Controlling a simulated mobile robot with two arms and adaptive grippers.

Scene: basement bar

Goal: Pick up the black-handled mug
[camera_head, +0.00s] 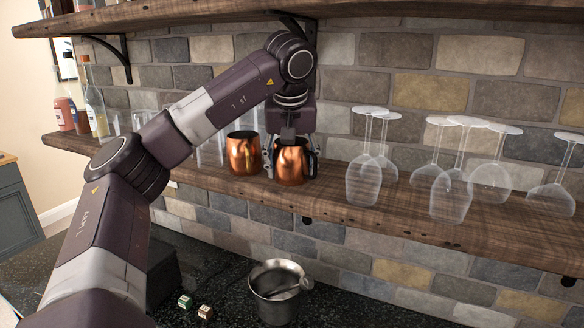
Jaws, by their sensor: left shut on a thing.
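Two copper mugs stand on the lower wooden shelf in the head view. The right one, the black-handled mug (291,163), has a dark handle at its right side. My left gripper (290,150) reaches down over this mug from above and is shut on it, with finger parts at its left and right sides. The mug's base is at the shelf surface; I cannot tell whether it is lifted. The other copper mug (242,153) stands just to the left, close to the gripper. My right gripper is not in view.
Upside-down stemmed glasses (364,170) stand to the right on the lower shelf (330,208). Clear glasses and bottles (95,110) are at the left. An upper shelf (180,18) hangs above. A metal bucket (280,290) and two small dice (205,312) are on the dark counter below.

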